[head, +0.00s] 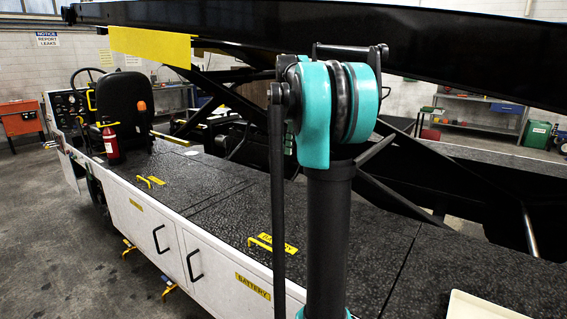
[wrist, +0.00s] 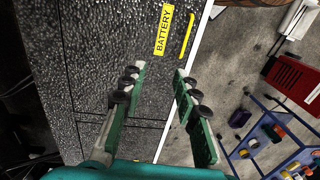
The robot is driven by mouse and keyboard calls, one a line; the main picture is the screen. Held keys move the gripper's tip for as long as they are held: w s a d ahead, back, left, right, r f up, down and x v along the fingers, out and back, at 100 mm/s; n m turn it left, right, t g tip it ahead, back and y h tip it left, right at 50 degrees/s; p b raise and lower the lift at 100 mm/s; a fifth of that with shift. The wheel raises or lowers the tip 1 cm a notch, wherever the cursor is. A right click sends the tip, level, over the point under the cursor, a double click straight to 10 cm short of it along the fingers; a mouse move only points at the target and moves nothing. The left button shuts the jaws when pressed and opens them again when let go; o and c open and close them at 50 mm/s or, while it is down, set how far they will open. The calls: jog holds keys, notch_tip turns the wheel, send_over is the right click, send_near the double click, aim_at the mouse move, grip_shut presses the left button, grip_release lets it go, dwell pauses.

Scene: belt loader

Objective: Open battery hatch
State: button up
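The battery hatch (head: 235,213) is a black textured panel in the vehicle's deck, lying flat and closed. Near its outer edge are a yellow bar handle (head: 259,243) and a yellow BATTERY label (head: 284,246). In the wrist view the hatch (wrist: 110,50) shows with its label (wrist: 162,30) and handle (wrist: 187,36) at the top, beyond my fingertips. My gripper (wrist: 158,76) is open and empty, apart from the handle, above the deck's outer edge. In the head view my arm hides part of the deck, and my gripper does not show.
A white side door (head: 205,267) with a black handle carries another BATTERY label (head: 253,286). A second yellow deck handle (head: 143,182), a red extinguisher (head: 111,143) and the driver's seat (head: 125,98) stand farther off. The black boom (head: 440,50) runs above the deck. A blue rack (wrist: 275,135) shows right.

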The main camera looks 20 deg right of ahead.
notch_tip(320, 180, up, 7)
jog(key=shift+w+d, duration=0.15)
jog(key=shift+d, duration=0.15)
